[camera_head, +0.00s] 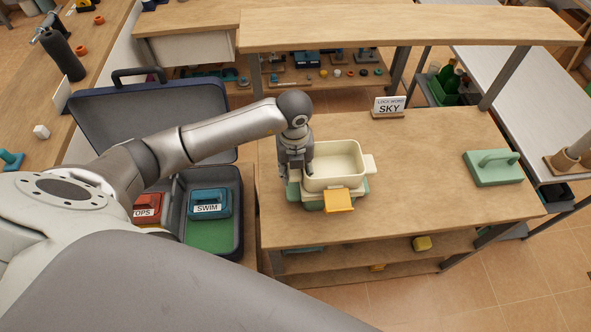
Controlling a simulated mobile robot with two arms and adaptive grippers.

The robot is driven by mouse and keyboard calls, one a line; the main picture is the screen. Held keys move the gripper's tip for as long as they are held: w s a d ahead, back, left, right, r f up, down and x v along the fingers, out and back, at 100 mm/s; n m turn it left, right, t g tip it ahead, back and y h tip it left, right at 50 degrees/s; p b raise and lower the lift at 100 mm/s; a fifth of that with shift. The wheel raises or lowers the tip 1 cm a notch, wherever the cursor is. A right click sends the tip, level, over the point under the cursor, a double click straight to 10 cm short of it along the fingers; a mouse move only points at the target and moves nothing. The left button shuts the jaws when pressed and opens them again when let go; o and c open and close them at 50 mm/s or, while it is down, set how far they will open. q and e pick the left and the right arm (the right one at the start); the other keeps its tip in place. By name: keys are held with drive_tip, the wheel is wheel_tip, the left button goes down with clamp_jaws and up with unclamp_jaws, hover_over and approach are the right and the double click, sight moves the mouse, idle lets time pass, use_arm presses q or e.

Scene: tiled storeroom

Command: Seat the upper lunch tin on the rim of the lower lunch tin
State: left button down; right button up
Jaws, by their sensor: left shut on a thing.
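The upper lunch tin (349,178) is an open, empty cream box with a tab on its right side. My left gripper (304,172) points down at its left side and is shut on it; the fingertips are partly hidden. The lower lunch tin (313,205) is pale green and shows only as edges under and around the cream tin. A yellow-orange flap (339,201) sticks out at the front of the stack. The upper tin is over the lower one; I cannot tell whether it rests flush on the rim. My right gripper is not in view.
A green lid with a handle (493,167) lies at the table's right. A small SKY sign (389,106) stands at the back. An open suitcase (237,185) with red and blue pouches is left of the table (430,190). The tabletop between tins and lid is clear.

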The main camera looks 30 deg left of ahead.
use_arm(q)
drive_tip(key=shift+f+b, duration=1.15)
drive_tip(key=shift+f, duration=0.25)
drive_tip(key=c, duration=0.8)
unclamp_jaws()
drive_tip(key=shift+r, duration=0.1)
wheel_tip(320, 180, up, 12)
drive_tip(key=shift+s+f, duration=0.1)
